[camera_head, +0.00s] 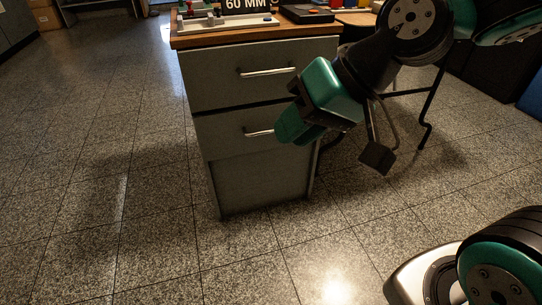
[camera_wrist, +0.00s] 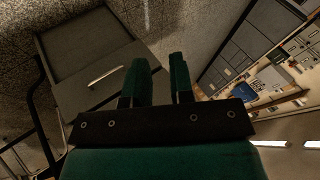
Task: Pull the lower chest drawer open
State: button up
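The grey chest (camera_head: 210,165) stands under a wooden top. Its lower drawer (camera_head: 220,130) has a bright bar handle (camera_head: 259,132) and looks shut or nearly so, with a dark gap above it. The upper drawer (camera_head: 215,78) above it looks shut. My gripper (camera_head: 288,132) is in front of the lower drawer, at the right end of its handle, hiding part of it. In the wrist view my gripper (camera_wrist: 163,72) has its fingers apart with only floor between them. A drawer handle (camera_wrist: 105,76) lies left of both fingers, outside the gap.
The wooden top (camera_head: 205,41) carries a tray (camera_head: 225,23), a "60 MM" sign (camera_head: 248,5) and a dark box (camera_head: 307,14). A thin black table leg (camera_head: 428,108) stands right of the chest. The speckled floor (camera_head: 90,190) left of and in front of the chest is clear.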

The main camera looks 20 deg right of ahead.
jog(key=w+d+f+m+t+y+b, duration=0.1)
jog(key=w+d+f+m+t+b, duration=0.15)
jog(key=w+f+m+b, duration=0.35)
jog(key=w+d+f+m+t+b, duration=0.2)
jog(key=w+f+t+b, duration=0.2)
jog(key=f+b, duration=0.45)
jog(key=m+t+h, duration=0.2)
jog(key=m+t, duration=0.3)
jog(key=m, duration=0.3)
send_near(270, 131)
jog(key=p+x, duration=0.9)
jog(key=shift+w, duration=0.25)
jog(key=shift+w+a+f+p, duration=0.15)
jog(key=shift+w+f+p, duration=0.1)
jog(key=shift+w+p, duration=0.2)
grip_shut()
